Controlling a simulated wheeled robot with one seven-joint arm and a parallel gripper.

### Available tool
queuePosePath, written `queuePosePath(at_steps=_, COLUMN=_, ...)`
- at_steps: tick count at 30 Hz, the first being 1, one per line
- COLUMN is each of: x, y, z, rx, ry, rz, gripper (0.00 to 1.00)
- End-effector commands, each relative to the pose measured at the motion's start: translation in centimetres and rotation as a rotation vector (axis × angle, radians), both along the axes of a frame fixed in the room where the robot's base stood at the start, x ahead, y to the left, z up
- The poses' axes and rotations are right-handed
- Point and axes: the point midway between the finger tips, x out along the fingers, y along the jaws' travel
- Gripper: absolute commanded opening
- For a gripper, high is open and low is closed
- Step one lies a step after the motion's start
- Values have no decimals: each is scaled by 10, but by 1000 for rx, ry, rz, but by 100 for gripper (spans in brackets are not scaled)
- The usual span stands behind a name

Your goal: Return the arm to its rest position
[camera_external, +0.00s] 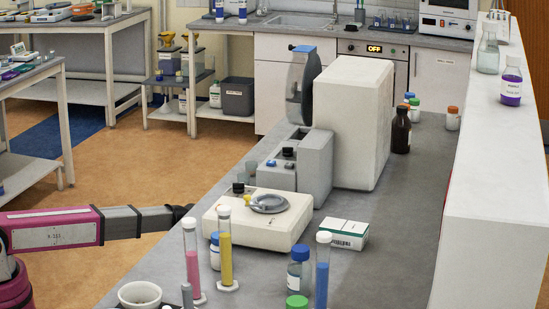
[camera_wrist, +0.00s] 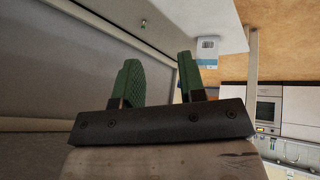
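My arm (camera_external: 75,228), magenta and white with a grey forearm, reaches in from the left in the external view. Its dark end comes up to the bench's left edge, behind the pink cylinder. My gripper's fingers cannot be made out there. In the wrist view my gripper (camera_wrist: 158,62) has two green ridged fingers set well apart, with nothing held between them. The wrist picture is strongly tilted.
The grey bench (camera_external: 385,220) carries a white balance (camera_external: 258,217), a pink cylinder (camera_external: 192,262), a yellow cylinder (camera_external: 226,261), a white bowl (camera_external: 140,295) and bottles near the arm's end. Open floor (camera_external: 110,185) lies left of the bench.

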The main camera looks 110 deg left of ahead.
Motion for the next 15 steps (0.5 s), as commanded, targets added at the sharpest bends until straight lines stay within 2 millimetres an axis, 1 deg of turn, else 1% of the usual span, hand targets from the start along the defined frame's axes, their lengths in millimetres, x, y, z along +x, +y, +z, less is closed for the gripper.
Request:
queuePosePath(at_steps=1, x=15, y=-34, z=-13, rx=-39, ry=-2, rz=-18, gripper=37)
queuePosePath(at_steps=2, x=23, y=-49, z=-18, rx=-57, ry=-2, rz=-26, gripper=37)
queuePosePath(at_steps=3, x=33, y=-69, z=-24, rx=-76, ry=4, rz=-42, gripper=37)
queuePosePath(at_steps=5, x=46, y=-98, z=-31, rx=-96, ry=15, rz=-73, gripper=37)
queuePosePath(at_steps=6, x=54, y=-117, z=-34, rx=-106, ry=26, rz=-96, gripper=37)
queuePosePath(at_steps=8, x=65, y=-144, z=-37, rx=-114, ry=45, rz=-136, gripper=37)
queuePosePath(at_steps=9, x=71, y=-162, z=-39, rx=-117, ry=59, rz=-163, gripper=37)
queuePosePath(at_steps=11, x=79, y=-188, z=-42, rx=-119, ry=81, rz=-205, gripper=37)
queuePosePath(at_steps=12, x=84, y=-204, z=-44, rx=-120, ry=95, rz=-231, gripper=37)
queuePosePath(at_steps=14, x=90, y=-228, z=-46, rx=-122, ry=113, rz=-268, gripper=37)
queuePosePath(at_steps=15, x=93, y=-242, z=-47, rx=-123, ry=127, rz=-292, gripper=37)
